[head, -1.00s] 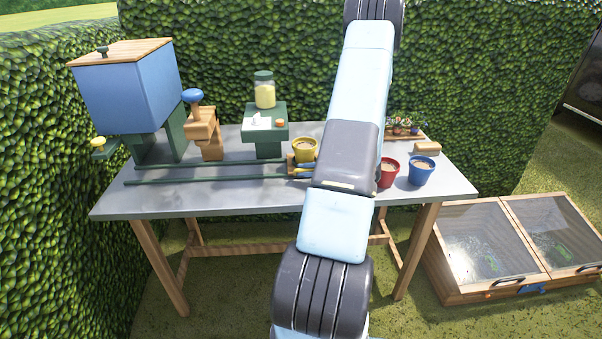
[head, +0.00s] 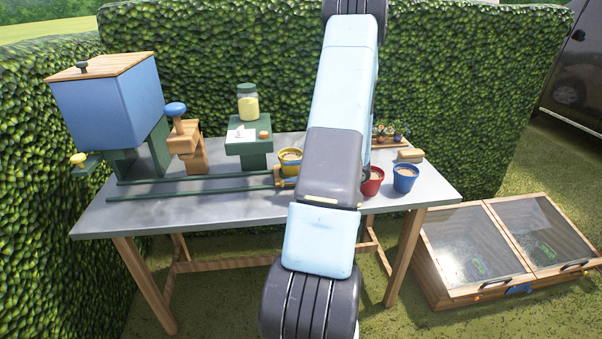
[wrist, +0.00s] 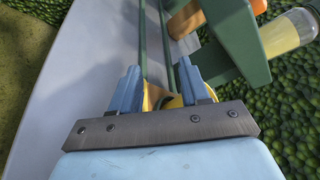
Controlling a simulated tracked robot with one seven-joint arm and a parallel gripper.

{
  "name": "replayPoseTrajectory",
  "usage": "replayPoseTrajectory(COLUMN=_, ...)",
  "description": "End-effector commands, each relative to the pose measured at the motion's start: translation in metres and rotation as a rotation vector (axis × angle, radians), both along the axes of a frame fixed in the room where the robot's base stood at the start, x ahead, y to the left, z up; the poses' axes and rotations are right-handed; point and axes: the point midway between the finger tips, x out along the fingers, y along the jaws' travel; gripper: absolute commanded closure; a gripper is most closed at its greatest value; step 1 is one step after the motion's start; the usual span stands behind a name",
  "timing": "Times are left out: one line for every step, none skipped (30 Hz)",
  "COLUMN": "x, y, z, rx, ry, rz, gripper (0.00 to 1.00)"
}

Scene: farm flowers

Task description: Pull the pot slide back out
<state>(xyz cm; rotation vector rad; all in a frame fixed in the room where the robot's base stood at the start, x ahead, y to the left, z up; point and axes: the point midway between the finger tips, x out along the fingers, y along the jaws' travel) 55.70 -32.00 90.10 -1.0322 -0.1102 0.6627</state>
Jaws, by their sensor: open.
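The pot slide (head: 279,176), a small wooden carriage, sits at the right end of two green rails (head: 200,189) on the bench. A yellow pot (head: 290,160) of soil stands at the slide, by my arm. My arm hides part of this area in the head view, and I cannot make out my fingers there. In the wrist view my gripper (wrist: 161,88) is open, its pale blue fingers apart. Yellow parts (wrist: 174,101) show between and just beyond the fingers, partly hidden by the gripper's metal bar. I cannot tell whether the fingers touch them.
A blue hopper (head: 108,105), a wooden press with a blue knob (head: 175,109) and a green stand (head: 248,150) with a jar line the rails. Red (head: 373,182) and blue (head: 405,179) pots stand right of my arm. The bench's front left (head: 150,215) is clear.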

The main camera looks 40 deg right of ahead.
Motion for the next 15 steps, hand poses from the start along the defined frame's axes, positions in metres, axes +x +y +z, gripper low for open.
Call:
replayPoseTrajectory(x=-0.004, y=0.002, z=0.009, rx=-0.005, ry=-0.003, rz=-0.001, gripper=0.60)
replayPoseTrajectory(x=-0.007, y=0.003, z=0.013, rx=-0.005, ry=-0.003, rz=-0.001, gripper=0.60)
replayPoseTrajectory(x=-0.011, y=0.006, z=0.017, rx=-0.004, ry=-0.002, rz=0.000, gripper=0.60)
replayPoseTrajectory(x=-0.013, y=0.007, z=0.021, rx=-0.004, ry=-0.002, rz=-0.001, gripper=0.60)
replayPoseTrajectory(x=-0.016, y=0.009, z=0.024, rx=-0.004, ry=-0.002, rz=-0.001, gripper=0.60)
replayPoseTrajectory(x=-0.019, y=0.011, z=0.029, rx=-0.004, ry=-0.002, rz=-0.001, gripper=0.60)
replayPoseTrajectory(x=-0.022, y=0.013, z=0.033, rx=-0.004, ry=-0.002, rz=0.000, gripper=0.60)
replayPoseTrajectory(x=-0.025, y=0.015, z=0.036, rx=-0.004, ry=-0.002, rz=0.002, gripper=0.60)
replayPoseTrajectory(x=-0.028, y=0.017, z=0.041, rx=-0.004, ry=-0.002, rz=0.002, gripper=0.60)
replayPoseTrajectory(x=-0.032, y=0.019, z=0.044, rx=-0.004, ry=-0.001, rz=0.001, gripper=0.60)
replayPoseTrajectory(x=-0.037, y=0.022, z=0.046, rx=-0.003, ry=0.000, rz=-0.001, gripper=0.60)
replayPoseTrajectory(x=-0.044, y=0.025, z=0.049, rx=-0.003, ry=0.001, rz=-0.002, gripper=0.60)
replayPoseTrajectory(x=-0.049, y=0.028, z=0.051, rx=-0.002, ry=0.001, rz=-0.001, gripper=0.60)
replayPoseTrajectory(x=-0.054, y=0.031, z=0.053, rx=-0.003, ry=0.000, rz=-0.001, gripper=0.60)
replayPoseTrajectory(x=-0.060, y=0.034, z=0.056, rx=-0.003, ry=0.001, rz=-0.002, gripper=0.60)
